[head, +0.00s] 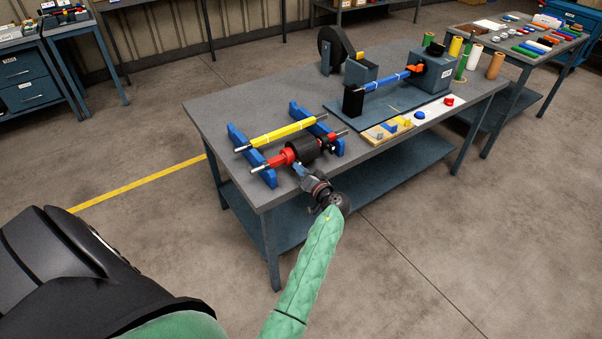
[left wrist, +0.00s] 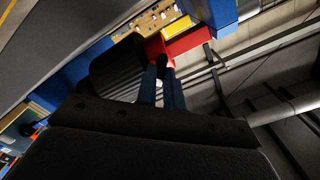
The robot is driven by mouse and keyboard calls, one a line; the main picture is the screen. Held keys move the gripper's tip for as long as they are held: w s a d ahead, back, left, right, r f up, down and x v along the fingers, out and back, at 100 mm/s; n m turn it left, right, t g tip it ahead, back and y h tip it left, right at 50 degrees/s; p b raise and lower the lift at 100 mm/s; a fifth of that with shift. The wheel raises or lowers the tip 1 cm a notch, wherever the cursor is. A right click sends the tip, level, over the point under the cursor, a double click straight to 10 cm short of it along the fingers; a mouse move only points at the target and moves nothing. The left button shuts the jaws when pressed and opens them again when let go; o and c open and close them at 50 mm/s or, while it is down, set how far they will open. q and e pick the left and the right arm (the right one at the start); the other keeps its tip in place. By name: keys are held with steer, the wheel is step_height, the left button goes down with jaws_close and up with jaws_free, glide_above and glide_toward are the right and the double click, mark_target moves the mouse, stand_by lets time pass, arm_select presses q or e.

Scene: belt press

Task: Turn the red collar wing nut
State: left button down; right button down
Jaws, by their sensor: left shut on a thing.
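A black roller (head: 303,149) lies across two blue stands on the table, with a red collar (head: 279,158) at its left end and a smaller red collar (head: 332,141) at its right end. My left gripper (head: 297,167) is at the left collar, on its near side. In the left wrist view, the gripper's fingers (left wrist: 161,72) are close together at the red collar (left wrist: 157,46), beside the black roller (left wrist: 116,68). They are shut on a small red part there, which looks like the wing nut; the fingers mostly hide it. My right gripper is not in view.
A yellow roller (head: 283,131) lies behind the black one, on the blue stands (head: 237,139). A press with a blue shaft (head: 388,80) stands further back on the grey table (head: 223,99).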

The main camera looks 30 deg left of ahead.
arm_select(q)
steer(key=m+b, duration=0.1)
steer(key=m, duration=0.2)
steer(key=shift+m, duration=0.8)
steer(key=shift+d+m, duration=0.1)
steer(key=shift+m, duration=1.5)
steer(key=shift+w+m, duration=0.1)
steer(key=shift+m, duration=0.8)
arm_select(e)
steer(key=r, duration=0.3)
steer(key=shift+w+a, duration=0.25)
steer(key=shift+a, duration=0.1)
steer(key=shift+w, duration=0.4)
